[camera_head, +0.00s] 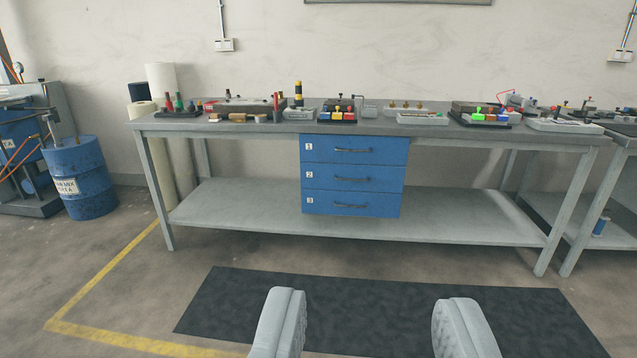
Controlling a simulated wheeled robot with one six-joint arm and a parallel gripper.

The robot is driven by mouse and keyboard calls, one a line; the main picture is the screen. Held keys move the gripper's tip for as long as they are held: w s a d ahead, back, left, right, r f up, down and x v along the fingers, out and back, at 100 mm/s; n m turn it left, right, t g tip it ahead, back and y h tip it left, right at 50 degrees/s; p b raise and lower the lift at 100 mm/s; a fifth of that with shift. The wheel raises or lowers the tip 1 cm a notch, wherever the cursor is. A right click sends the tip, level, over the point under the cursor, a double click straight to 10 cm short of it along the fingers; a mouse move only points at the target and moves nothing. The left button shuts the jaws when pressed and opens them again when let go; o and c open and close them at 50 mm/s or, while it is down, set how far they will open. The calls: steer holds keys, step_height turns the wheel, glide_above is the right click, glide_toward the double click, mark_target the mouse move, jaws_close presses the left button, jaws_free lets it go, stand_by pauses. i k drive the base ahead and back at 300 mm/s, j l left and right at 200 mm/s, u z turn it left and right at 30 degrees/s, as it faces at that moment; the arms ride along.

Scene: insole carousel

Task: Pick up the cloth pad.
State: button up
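My gripper (369,318) shows at the bottom of the picture with its two pale grey fingers wide apart and nothing between them. It is well short of the workbench (240,200), above a dark floor mat (225,310). I cannot make out a cloth pad for certain. Several small items stand on the bench top, too small at this distance to tell one as a cloth pad.
A blue three-drawer unit (353,177) hangs under the bench top, drawers shut. A blue barrel (82,178) stands at the left. White rolls (163,78) stand behind the bench's left end. Another bench (590,214) adjoins at right. The floor before the bench is clear.

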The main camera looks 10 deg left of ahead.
mark_target(214, 117)
steer(key=i+u, duration=0.25)
steer(key=i, duration=0.15)
steer(key=i+l+u, duration=0.25)
steer(key=i, duration=0.2)
steer(key=i+l+u, duration=0.1)
steer(key=i+u, duration=0.15)
steer(key=i, duration=0.15)
steer(key=i+l+u, duration=0.25)
steer(key=i, duration=0.15)
